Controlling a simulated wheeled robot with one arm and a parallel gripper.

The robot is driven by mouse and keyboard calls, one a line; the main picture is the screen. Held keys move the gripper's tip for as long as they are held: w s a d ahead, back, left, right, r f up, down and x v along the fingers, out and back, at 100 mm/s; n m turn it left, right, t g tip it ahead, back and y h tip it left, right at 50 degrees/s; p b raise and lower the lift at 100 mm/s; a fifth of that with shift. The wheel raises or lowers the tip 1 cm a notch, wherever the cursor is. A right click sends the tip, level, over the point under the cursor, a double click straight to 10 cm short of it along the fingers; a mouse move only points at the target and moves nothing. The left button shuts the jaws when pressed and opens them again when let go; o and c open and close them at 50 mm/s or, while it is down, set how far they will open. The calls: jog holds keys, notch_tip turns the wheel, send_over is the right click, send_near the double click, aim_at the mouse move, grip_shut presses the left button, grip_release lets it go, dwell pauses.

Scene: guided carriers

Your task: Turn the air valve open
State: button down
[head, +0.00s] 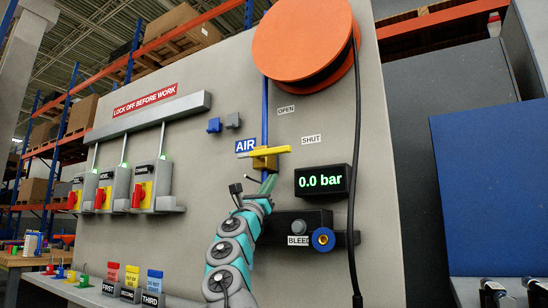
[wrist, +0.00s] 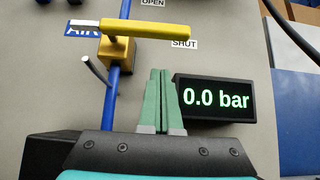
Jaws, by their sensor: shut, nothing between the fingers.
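The air valve's yellow handle (head: 278,151) lies nearly level across its brass-yellow body (head: 265,163) on a blue pipe, with its longer side toward the SHUT label (head: 311,139). The OPEN label (head: 286,109) is above it. The handle also shows in the wrist view (wrist: 150,29), above my fingers. My gripper (head: 270,180) is shut and empty, just below the handle. In the wrist view its green fingertips (wrist: 160,72) are together, right of the pipe and apart from the handle. The display (head: 323,181) reads 0.0 bar.
A BLEED fitting with a blue ring (head: 323,239) sits below the display. A black hose (head: 354,180) hangs from the orange reel (head: 304,42) at right. A short grey rod (wrist: 95,69) stands left of the pipe. Red-handled switches (head: 137,195) are at left.

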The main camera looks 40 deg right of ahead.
aim_at(265, 154)
notch_tip(265, 154, up, 6)
jog(key=d+p, duration=0.2)
jog(key=p, duration=0.3)
jog(key=shift+w, duration=0.4)
